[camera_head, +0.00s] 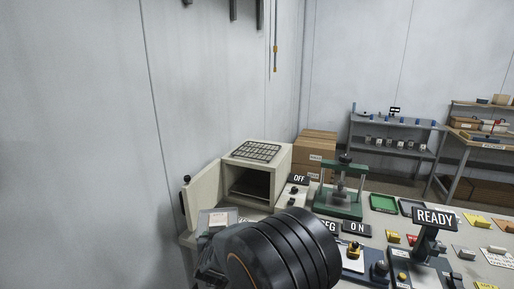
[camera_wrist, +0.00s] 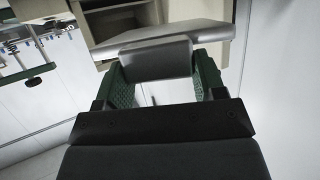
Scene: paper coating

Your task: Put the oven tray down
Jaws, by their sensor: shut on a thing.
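My gripper (camera_wrist: 157,75) is shut on the oven tray (camera_wrist: 185,36), with its green fingers on either side of the tray's grey metal front grip. In the wrist view the tray is seen nearly edge-on, so its top is hidden. The oven (camera_wrist: 112,18) is behind the tray in that view. In the head view the cream oven (camera_head: 283,163) stands on the bench with its door (camera_head: 203,190) swung open to the left and a dark cavity. A flat grey piece with a pale sheet shows just left of my arm.
A control box with an OFF sign (camera_head: 299,179) stands right of the oven, beside a green press (camera_head: 341,190). REG, ON and READY (camera_head: 434,218) signs, small devices and coloured trays crowd the bench to the right. The wall is close on the left.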

